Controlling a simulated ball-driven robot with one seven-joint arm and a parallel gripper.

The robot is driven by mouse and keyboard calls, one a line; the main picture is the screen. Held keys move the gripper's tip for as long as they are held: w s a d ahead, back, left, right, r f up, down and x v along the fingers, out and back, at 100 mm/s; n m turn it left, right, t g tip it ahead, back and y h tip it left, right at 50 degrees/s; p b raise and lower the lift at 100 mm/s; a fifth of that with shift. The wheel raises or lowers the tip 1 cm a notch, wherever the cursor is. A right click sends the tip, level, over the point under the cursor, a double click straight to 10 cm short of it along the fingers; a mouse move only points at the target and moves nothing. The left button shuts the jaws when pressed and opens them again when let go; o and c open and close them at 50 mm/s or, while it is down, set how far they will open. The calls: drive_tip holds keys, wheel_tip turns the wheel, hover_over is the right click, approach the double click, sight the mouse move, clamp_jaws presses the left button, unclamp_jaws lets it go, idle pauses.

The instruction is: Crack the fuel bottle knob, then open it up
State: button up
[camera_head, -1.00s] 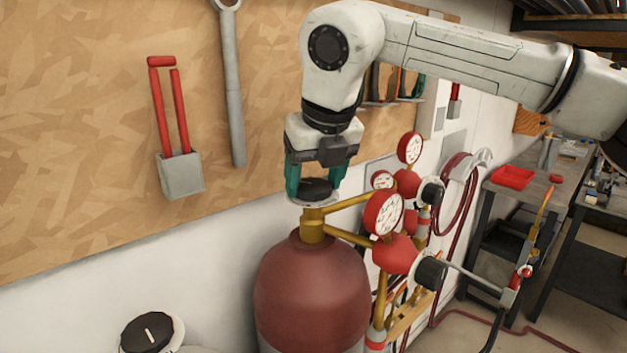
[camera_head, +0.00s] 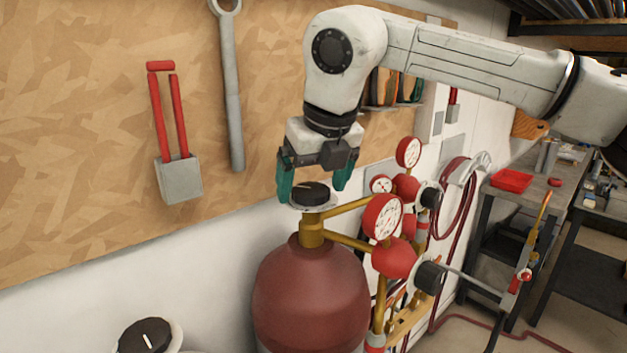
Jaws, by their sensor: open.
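The red fuel bottle (camera_head: 312,295) stands upright against the wall, with a brass valve stem on top. Its black knob (camera_head: 311,194) sits on a pale disc at the top of the stem, and a light mark shows on the knob's top. My gripper (camera_head: 313,192) points down over the knob with its green fingers spread. One finger is left of the knob and the other right of it, both visibly apart from it. Whether the valve is open cannot be told.
Brass pipes lead right from the valve to red-rimmed gauges (camera_head: 383,217) and a regulator with a black knob (camera_head: 430,277). Another black knob (camera_head: 145,337) shows at the bottom left. Tools hang on the wooden board (camera_head: 90,110) behind. A workbench with a red tray (camera_head: 512,180) stands right.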

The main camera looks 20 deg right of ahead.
drive_tip(key=b+v, duration=0.1)
drive_tip(key=v, duration=0.9)
drive_tip(key=shift+r+b, duration=0.35)
drive_tip(key=shift+r, duration=0.05)
drive_tip(key=shift+s, duration=0.15)
